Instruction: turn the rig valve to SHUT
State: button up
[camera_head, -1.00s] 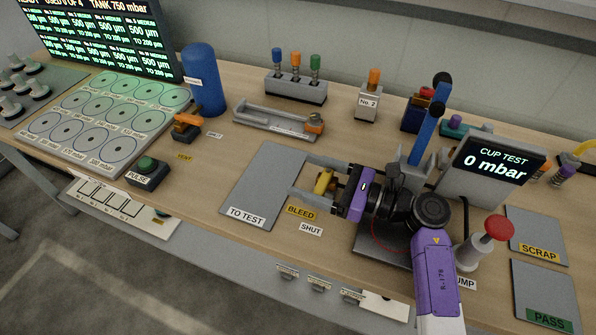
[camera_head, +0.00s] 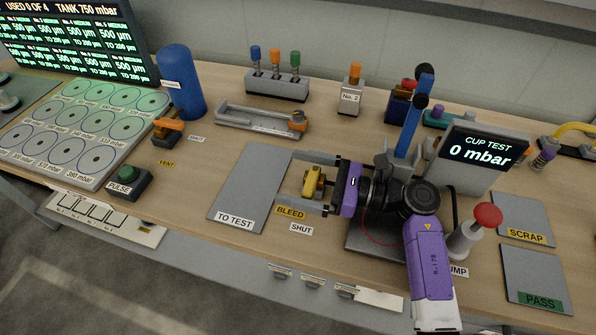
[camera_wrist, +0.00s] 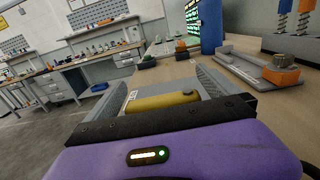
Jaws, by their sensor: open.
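A yellow valve handle (camera_head: 313,182), which I take as the rig valve, stands near the yellow BLEED label (camera_head: 291,212) and the white SHUT label (camera_head: 301,229). My gripper (camera_head: 300,179) is open around it, one finger on the far side and one on the near side. In the wrist view the yellow handle (camera_wrist: 160,101) lies crosswise between the two grey fingers. No clear contact with the fingers shows. The valve's base is partly hidden, and I cannot tell exactly which label the handle points to.
The cup test display (camera_head: 480,150) reads 0 mbar. A red-topped post (camera_head: 488,214) stands right of my arm and a blue lever (camera_head: 413,120) behind it. An orange valve (camera_head: 167,130) sits by VENT and another SHUT label. The TO TEST plate (camera_head: 245,185) is bare.

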notch_tip(320, 180, up, 20)
jog(key=shift+b, duration=0.4)
dwell(0.3)
